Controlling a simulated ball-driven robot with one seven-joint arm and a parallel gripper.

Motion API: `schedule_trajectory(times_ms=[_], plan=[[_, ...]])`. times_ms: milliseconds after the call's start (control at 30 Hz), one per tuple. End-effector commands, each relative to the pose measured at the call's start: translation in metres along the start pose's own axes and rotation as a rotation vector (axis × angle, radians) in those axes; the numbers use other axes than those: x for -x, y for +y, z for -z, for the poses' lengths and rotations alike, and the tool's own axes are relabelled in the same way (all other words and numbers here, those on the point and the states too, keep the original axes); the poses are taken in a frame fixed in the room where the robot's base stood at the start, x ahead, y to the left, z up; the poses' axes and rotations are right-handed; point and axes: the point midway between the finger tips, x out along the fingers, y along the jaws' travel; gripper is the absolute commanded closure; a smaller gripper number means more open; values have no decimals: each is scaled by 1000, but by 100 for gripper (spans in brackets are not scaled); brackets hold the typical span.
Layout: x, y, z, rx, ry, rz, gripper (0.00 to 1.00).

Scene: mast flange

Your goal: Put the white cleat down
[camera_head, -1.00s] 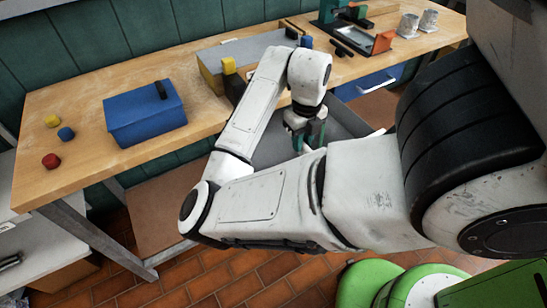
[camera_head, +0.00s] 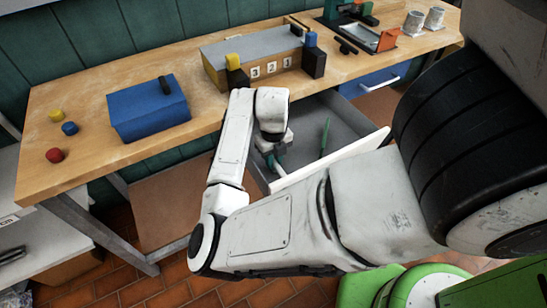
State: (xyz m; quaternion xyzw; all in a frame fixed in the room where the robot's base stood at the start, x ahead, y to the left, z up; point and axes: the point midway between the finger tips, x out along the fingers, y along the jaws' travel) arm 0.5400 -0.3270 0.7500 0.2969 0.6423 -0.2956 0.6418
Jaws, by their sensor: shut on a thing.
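My gripper (camera_head: 275,163) points down over the open grey drawer (camera_head: 345,119), at its left end near the white front panel. Its green fingers are small in view and partly covered by my wrist. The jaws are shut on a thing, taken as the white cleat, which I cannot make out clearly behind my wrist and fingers. I cannot tell whether it touches the drawer floor. A slim green piece (camera_head: 325,136) stands up in the drawer, right of my gripper and apart from it.
The drawer's white front panel (camera_head: 335,161) is close to my forearm. On the wooden bench (camera_head: 85,108) are a blue box (camera_head: 148,108), a grey-topped box with number tiles (camera_head: 250,47), and red (camera_head: 54,155), blue (camera_head: 69,128) and yellow (camera_head: 56,116) knobs.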

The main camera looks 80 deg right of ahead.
Motion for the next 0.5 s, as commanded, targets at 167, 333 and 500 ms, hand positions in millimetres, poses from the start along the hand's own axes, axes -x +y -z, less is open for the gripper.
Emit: schedule_trajectory(times_ms=[167, 333, 500], plan=[[0, 0, 0, 0, -1, 0, 100], [-3, 0, 0, 0, 0, 0, 76], [-2, 0, 0, 0, 0, 0, 60]])
